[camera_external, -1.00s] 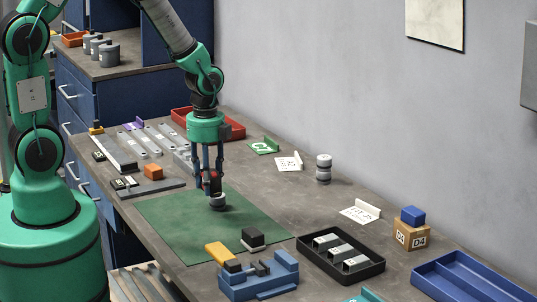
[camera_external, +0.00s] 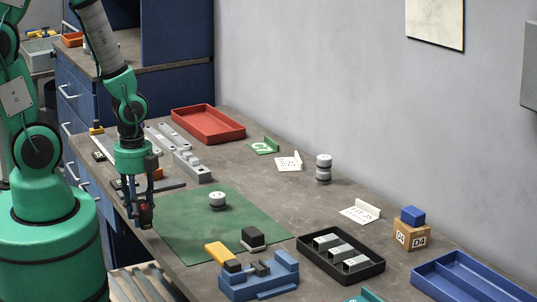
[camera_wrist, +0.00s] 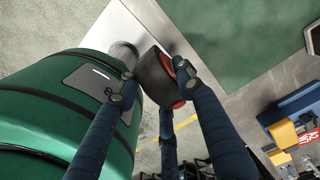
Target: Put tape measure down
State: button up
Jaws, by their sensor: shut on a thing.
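My gripper (camera_external: 140,212) is shut on a dark grey and red block-like thing, which looks like the tape measure (camera_external: 146,215). In the wrist view the tape measure (camera_wrist: 155,82) sits between the fingertips, mostly dark with red along its right side. My gripper holds it near the table's front edge, left of the green mat (camera_external: 185,235). In the wrist view the table edge, the floor and my green base show around and below it. I cannot tell whether it is over the table or just past the edge.
A grey, white-topped cylinder (camera_external: 217,202) stands on the mat. A black block (camera_external: 253,239) and a blue fixture (camera_external: 258,280) with a yellow piece lie to the right. A black tray (camera_external: 340,258) and a red tray (camera_external: 207,124) are farther off. The mat's middle is mostly free.

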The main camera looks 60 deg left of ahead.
jog(key=shift+w, duration=0.1)
jog(key=b, duration=0.2)
send_over(198, 231)
jog(key=shift+d+f, duration=0.15)
jog(key=shift+f, duration=0.6)
jog(key=shift+f, duration=0.1)
jog(key=shift+f+b, duration=0.55)
jog(key=shift+f, duration=1.1)
jog(key=shift+f, duration=0.15)
jog(key=o, duration=1.4)
